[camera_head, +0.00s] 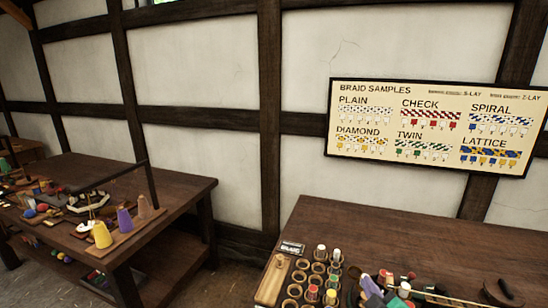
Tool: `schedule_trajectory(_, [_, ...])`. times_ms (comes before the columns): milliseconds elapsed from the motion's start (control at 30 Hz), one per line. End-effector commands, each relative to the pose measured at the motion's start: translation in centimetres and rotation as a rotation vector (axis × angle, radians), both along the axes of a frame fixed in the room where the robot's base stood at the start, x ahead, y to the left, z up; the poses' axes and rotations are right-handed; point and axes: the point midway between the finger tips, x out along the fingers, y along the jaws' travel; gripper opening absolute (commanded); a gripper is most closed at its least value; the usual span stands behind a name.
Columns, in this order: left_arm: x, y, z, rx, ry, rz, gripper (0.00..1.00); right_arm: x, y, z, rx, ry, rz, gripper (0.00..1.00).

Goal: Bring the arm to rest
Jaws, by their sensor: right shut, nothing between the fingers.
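My left gripper is not in view.
The near wooden bench (420,235) holds a rack of round holes (293,291) with several bobbins, and a cluster of coloured pieces. A second bench (185,190) at the left holds coloured cones (124,220). A braid sample board (428,125) hangs on the wall. The near bench's back is clear.

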Motion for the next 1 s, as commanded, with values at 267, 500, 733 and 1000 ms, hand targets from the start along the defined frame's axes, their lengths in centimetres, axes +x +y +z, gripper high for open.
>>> schedule_trajectory(267, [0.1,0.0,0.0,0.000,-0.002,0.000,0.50,-10.7,-2.1,-11.5,0.386,0.537,-0.303,0.00])
schedule_trajectory(500, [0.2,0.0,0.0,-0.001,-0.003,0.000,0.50,-19.6,-1.2,-15.8,0.565,0.876,-0.473,0.00])
schedule_trajectory(733, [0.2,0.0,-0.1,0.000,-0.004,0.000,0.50,-18.6,-1.0,-24.5,0.551,0.920,-0.484,0.00])
schedule_trajectory(1000, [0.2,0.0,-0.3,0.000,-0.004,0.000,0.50,-21.2,-1.2,-37.8,0.526,0.979,-0.495,0.00])
